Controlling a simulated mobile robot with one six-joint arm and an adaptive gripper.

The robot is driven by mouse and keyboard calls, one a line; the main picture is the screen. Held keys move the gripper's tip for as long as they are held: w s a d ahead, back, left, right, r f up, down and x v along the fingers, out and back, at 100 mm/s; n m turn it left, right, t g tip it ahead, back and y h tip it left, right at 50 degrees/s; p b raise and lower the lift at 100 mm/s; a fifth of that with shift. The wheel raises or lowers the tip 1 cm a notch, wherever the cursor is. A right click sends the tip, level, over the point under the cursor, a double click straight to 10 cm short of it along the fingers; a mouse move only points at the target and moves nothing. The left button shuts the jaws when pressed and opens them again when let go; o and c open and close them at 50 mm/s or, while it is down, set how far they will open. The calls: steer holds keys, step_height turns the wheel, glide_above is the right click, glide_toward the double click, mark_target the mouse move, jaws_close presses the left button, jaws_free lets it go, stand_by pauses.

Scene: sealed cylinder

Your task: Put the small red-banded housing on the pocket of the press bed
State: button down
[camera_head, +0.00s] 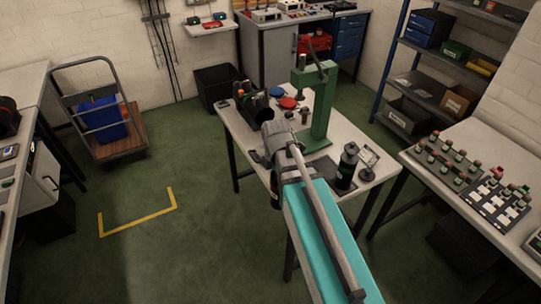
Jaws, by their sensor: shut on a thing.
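A green press (320,108) stands on the light table in the middle, with its lever raised at the top. Its bed (314,144) is a green base low on the table, partly hidden by my arm. I cannot make out the pocket. My arm reaches in from the lower right, and my gripper (276,138) is at its far end, just left of the press in the picture. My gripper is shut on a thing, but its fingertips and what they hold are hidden. I cannot pick out the small red-banded housing.
A black bottle (347,167) stands on the table (236,130) right of my arm. A bench with several small parts (468,165) is at the right. Open floor lies left.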

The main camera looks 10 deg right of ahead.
steer(key=shift+w+a+f+b, duration=0.2)
steer(key=shift+a+f+b, duration=0.15)
steer(key=shift+f+b, duration=0.3)
steer(key=shift+w+a+f+b, duration=0.2)
steer(key=shift+a+f+b, duration=0.2)
steer(key=shift+f, duration=0.45)
